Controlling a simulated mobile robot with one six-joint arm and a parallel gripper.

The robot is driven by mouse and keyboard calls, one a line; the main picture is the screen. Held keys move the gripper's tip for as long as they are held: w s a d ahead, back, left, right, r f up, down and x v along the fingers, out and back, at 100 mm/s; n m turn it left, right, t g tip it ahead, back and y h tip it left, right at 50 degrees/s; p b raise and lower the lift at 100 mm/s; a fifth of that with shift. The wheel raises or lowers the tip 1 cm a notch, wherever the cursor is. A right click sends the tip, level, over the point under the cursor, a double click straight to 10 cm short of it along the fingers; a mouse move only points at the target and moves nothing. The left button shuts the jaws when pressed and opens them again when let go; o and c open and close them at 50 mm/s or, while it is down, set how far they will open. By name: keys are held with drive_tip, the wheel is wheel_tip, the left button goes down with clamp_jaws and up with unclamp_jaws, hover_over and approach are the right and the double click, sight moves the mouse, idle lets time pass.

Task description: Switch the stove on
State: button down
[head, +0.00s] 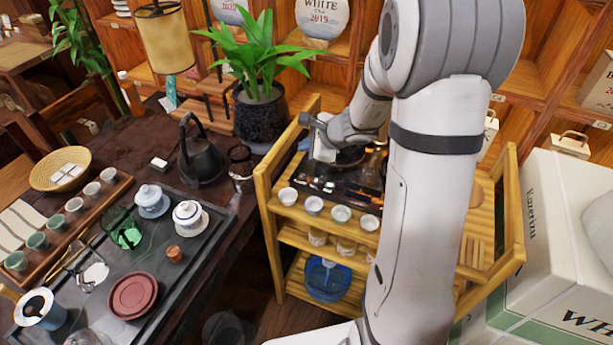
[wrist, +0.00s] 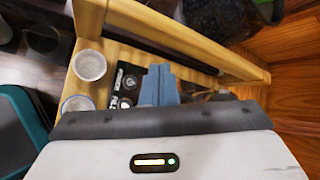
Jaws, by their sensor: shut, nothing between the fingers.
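The stove (head: 330,182) is a dark, glossy unit set in the top of the wooden cart, behind a row of white cups. My arm covers part of it in the head view. In the wrist view, its black control panel (wrist: 125,88) shows round buttons with white marks, one with a power symbol (wrist: 128,82). My gripper (wrist: 160,72) has blue-grey fingers, closed together and empty, just right of that button. I cannot tell whether the fingertips touch the panel. In the head view, my wrist is over the cart's back left part, and the fingertips are not clear.
Several cups (head: 341,214) line the front of the wooden cart (head: 262,190); two show in the wrist view (wrist: 89,65). A black kettle (head: 200,155) and a potted plant (head: 262,112) stand on the dark table to the left. The cart's raised wooden rail (wrist: 190,38) lies close by.

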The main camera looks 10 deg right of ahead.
drive_tip(key=b, duration=0.6)
hover_over(306, 178)
wheel_tip(306, 178, down, 7)
drive_tip(key=shift+f, duration=0.15)
drive_tip(key=shift+f+b, duration=0.35)
drive_tip(key=shift+f, duration=0.05)
drive_tip(key=shift+f, duration=0.2)
idle(1.1)
drive_tip(key=shift+w+f+b, duration=0.1)
drive_tip(key=shift+f+b, duration=0.15)
drive_tip(key=shift+b, duration=0.35)
drive_tip(key=shift+f+b, duration=0.25)
drive_tip(key=shift+b, duration=0.1)
drive_tip(key=shift+r, duration=0.1)
idle(0.5)
drive_tip(key=shift+r+p, duration=0.45)
drive_tip(key=shift+r, duration=0.2)
drive_tip(key=shift+r, duration=0.1)
